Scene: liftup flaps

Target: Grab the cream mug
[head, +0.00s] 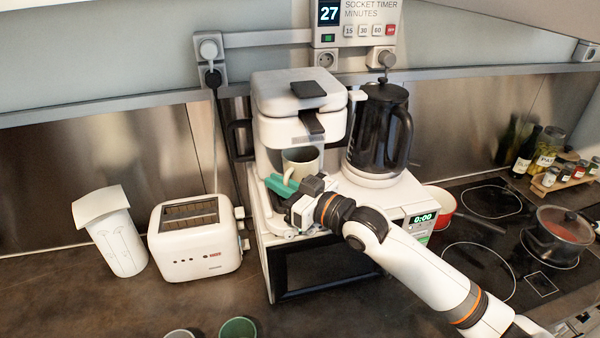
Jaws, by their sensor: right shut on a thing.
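The cream mug (301,162) stands upright under the spout of the white coffee machine (298,92), on top of the microwave. Its handle is on the near left side. My right gripper (283,186), with green fingertips, reaches in from the lower right and is shut on the mug at its handle side. The gripper hides the lower part of the mug, so I cannot tell whether its base touches the machine. My left gripper is not in view.
A black kettle (378,128) stands close to the right of the coffee machine. A white toaster (196,238) is on the counter at left. Two cups, one of them green (238,328), are at the front edge. A stove with pots (558,237) is at right.

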